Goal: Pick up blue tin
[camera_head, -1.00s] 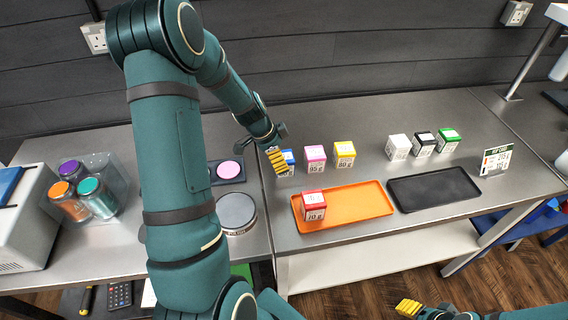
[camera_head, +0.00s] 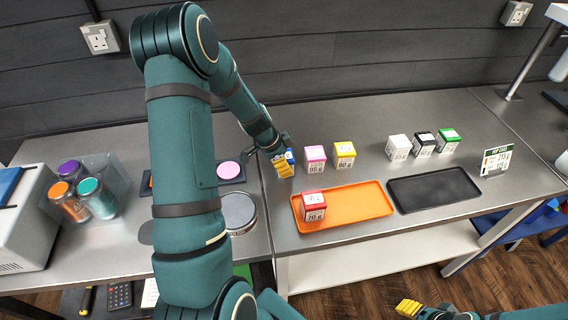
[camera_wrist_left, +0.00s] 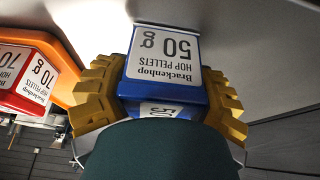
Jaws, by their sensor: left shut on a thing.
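The blue tin (camera_wrist_left: 163,95) carries a white label reading Brackenhop hop pellets 50 g. In the left wrist view it sits between the yellow fingers of my left gripper (camera_wrist_left: 160,100), which touch it on both sides. In the head view the left gripper (camera_head: 283,164) is at the left end of the row of tins, and only a little of the blue tin (camera_head: 290,156) shows behind the fingers. I cannot tell whether the tin is off the bench. My right gripper (camera_head: 409,308) shows at the bottom edge, too small to judge.
A pink tin (camera_head: 315,158) and a yellow tin (camera_head: 344,155) stand just right of the blue one. A red tin (camera_head: 313,206) stands on the orange tray (camera_head: 358,203). The black tray (camera_head: 434,189) is bare. White, black and green tins stand farther right.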

